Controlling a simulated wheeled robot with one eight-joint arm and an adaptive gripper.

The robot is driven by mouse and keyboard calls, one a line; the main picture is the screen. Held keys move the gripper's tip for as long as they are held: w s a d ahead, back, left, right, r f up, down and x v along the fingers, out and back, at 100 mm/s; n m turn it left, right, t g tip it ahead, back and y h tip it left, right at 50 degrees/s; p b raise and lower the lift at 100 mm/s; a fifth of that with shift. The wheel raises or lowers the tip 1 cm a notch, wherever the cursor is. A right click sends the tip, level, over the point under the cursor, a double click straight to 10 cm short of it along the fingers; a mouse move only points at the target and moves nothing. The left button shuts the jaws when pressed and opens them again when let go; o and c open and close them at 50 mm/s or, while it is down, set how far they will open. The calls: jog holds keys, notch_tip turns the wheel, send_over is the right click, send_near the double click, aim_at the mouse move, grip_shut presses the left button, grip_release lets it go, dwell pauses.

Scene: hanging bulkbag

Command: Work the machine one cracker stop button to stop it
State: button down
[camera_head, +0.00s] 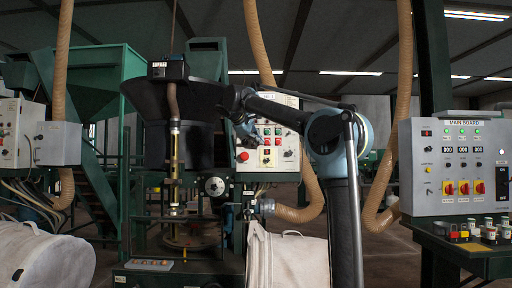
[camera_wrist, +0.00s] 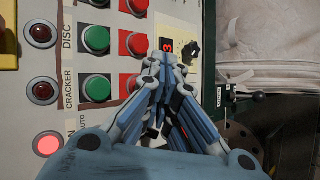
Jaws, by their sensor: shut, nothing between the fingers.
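The machine's control panel (camera_head: 270,158) stands at the middle of the head view, behind my arm. In the wrist view it appears turned on its side. The row marked CRACKER has a dark red lamp (camera_wrist: 42,90), a green button (camera_wrist: 97,88) and a red button (camera_wrist: 128,84), which my gripper partly covers. My gripper (camera_wrist: 168,62) is shut and empty, its tips in front of the panel just right of the red buttons, near the red digit display (camera_wrist: 167,46). Whether it touches the panel cannot be told. In the head view my gripper (camera_head: 247,132) is small and dark.
The DISC row beside it has a green button (camera_wrist: 97,39) and a red button (camera_wrist: 134,43). A black knob (camera_wrist: 190,53) is close to my fingertips. A lit red lamp (camera_wrist: 48,145) shows lower left. A white bag (camera_head: 287,262) stands below the panel; the main board (camera_head: 455,165) is at right.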

jog(key=shift+s, duration=0.1)
jog(key=s, duration=0.4)
jog(key=shift+s, duration=0.4)
dwell(0.8)
jog(key=s+d+f+m+g+y, duration=0.1)
jog(key=s+d+f+m+g, duration=0.1)
jog(key=s+d+f, duration=0.5)
jog(key=s+d+f+m+g, duration=0.15)
jog(key=s+d+f, duration=0.3)
jog(key=f, duration=0.55)
jog(key=s+d+f+m+g+y, duration=0.1)
jog(key=s+d+f+m, duration=0.1)
jog(key=s+d+f, duration=0.5)
jog(key=s+f+m+g+y, duration=0.1)
jog(key=s+f+m, duration=0.1)
jog(key=s+f, duration=0.5)
jog(key=s+d+f+m+y, duration=0.1)
jog(key=s+f, duration=0.6)
jog(key=f, duration=0.8)
jog(key=s+f+m+g+y, duration=0.1)
jog(key=s+f+m+y, duration=0.1)
jog(key=s+f, duration=0.5)
notch_tip(320, 180, down, 5)
jog(key=shift+s+d+m+g, duration=0.15)
jog(key=shift+d+m+g, duration=0.2)
jog(key=shift+m, duration=0.5)
